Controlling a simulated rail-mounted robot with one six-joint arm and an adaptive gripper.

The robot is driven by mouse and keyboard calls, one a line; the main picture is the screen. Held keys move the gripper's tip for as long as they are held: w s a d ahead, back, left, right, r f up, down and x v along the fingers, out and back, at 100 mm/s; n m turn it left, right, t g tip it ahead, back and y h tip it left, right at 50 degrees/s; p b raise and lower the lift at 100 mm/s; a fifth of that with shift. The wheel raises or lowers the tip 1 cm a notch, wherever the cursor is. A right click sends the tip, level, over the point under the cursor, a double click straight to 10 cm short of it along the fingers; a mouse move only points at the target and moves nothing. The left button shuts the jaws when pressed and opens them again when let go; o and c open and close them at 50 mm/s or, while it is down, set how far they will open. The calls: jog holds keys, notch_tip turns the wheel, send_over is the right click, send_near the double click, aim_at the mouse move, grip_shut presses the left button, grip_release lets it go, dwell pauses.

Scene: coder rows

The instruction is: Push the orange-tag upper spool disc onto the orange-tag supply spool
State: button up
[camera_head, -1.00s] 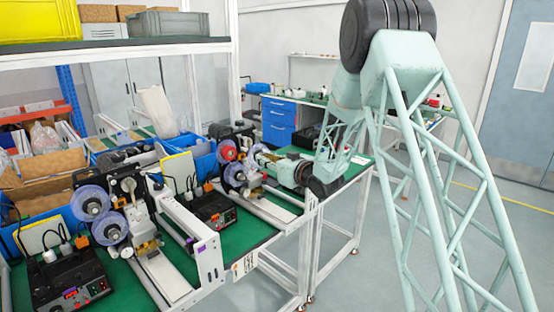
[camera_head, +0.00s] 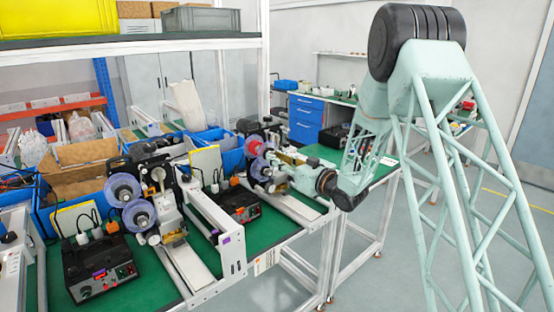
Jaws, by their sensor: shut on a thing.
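The far coder (camera_head: 268,132) carries an upper spool with a red hub (camera_head: 252,146) and a clear lower spool disc (camera_head: 261,169). My gripper (camera_head: 274,158) is at the right side of these spools, reaching in from the right. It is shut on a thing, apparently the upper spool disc. Its fingertips and the held part are too small and crowded to make out. I cannot tell whether the disc touches the supply spool. No orange tag on the spools is readable.
A nearer coder (camera_head: 160,180) with two clear spools (camera_head: 122,187) stands at the left. Black control boxes (camera_head: 100,268) and blue bins (camera_head: 195,143) crowd the green bench. White rails (camera_head: 218,225) run between the coders. The floor to the right of the bench is open.

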jog(key=shift+w+a, duration=0.1)
jog(key=shift+p+x, duration=0.95)
jog(key=shift+x, duration=1.3)
jog(key=shift+w, duration=0.1)
jog(key=shift+b, duration=1.05)
dwell(1.2)
jog(key=shift+w+a, duration=0.45)
dwell(1.3)
jog(key=o, duration=0.9)
jog(key=shift+o, duration=0.6)
jog(key=v, duration=1.2)
